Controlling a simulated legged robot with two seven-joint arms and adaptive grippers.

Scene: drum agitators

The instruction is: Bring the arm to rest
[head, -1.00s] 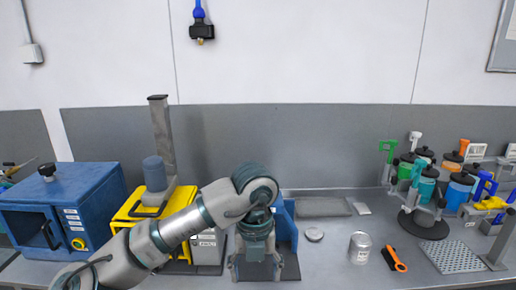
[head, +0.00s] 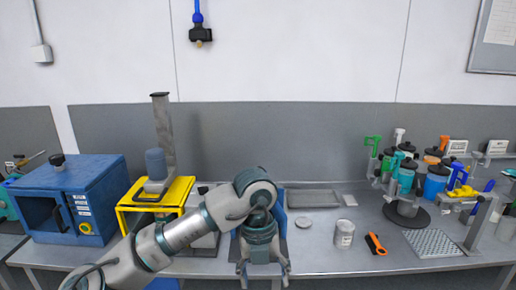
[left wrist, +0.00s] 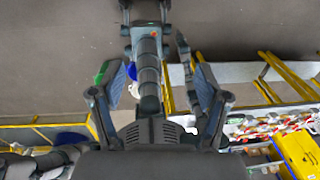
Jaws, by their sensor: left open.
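My left arm comes in from the lower left of the head view. Its left gripper (head: 264,272) points down at the front edge of the bench (head: 315,262), with its fingers apart and nothing between them. In the left wrist view the two fingers (left wrist: 150,70) are spread, with grey floor and parts of my own body beyond.
A blue box machine (head: 85,190) and a yellow stand (head: 180,192) with a post are at left. A silver can (head: 344,234), a round lid (head: 302,222) and an orange-handled tool (head: 375,243) lie to the right. Several bottles and a perforated plate (head: 432,243) are farther right.

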